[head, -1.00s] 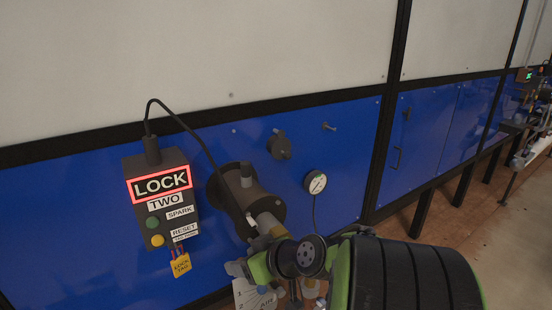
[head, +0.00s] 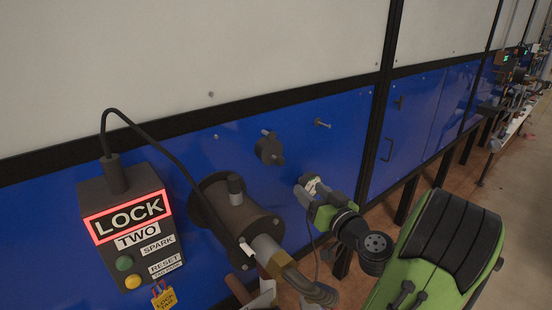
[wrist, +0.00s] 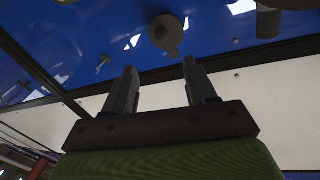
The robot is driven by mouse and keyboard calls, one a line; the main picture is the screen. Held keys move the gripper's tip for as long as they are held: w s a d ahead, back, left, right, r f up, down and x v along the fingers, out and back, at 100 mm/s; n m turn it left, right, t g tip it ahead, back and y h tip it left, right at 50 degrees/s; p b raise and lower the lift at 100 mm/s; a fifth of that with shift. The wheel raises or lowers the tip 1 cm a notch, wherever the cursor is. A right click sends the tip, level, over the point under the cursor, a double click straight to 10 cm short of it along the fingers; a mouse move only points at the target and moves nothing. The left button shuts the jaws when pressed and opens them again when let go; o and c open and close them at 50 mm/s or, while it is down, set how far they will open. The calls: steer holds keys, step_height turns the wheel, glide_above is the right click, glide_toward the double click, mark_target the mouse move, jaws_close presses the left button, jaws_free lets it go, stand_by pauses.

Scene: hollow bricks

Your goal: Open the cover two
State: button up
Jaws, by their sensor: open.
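A dark box (head: 128,222) on the blue wall carries a red-lit LOCK sign and the label TWO. Right of it a dark cylindrical housing (head: 238,215) sticks out, with a pipe at its front. A small round dark cover-like piece (head: 268,148) sits on the wall above right of the housing; it also shows in the wrist view (wrist: 166,32). No label on it is readable. My gripper (head: 306,187) is open and empty, below and right of the round piece, touching nothing visible. In the wrist view its two fingers (wrist: 157,82) stand apart.
A small peg (head: 322,123) juts from the wall right of the round piece. A black cable (head: 160,133) arcs from the box to the housing. A yellow tag (head: 164,299) hangs below the box. A blue cabinet door with a handle (head: 388,148) is farther right.

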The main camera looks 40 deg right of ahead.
mark_target(283, 164)
steer(key=p+x, duration=0.5)
steer(key=x, duration=0.9)
steer(key=shift+w+a+r+p, duration=0.1)
steer(key=shift+w+r+p, duration=0.1)
steer(key=shift+p, duration=0.1)
steer(key=shift+w+f, duration=0.15)
steer(key=shift+w, duration=0.25)
steer(key=shift+s, duration=0.1)
jaws_close()
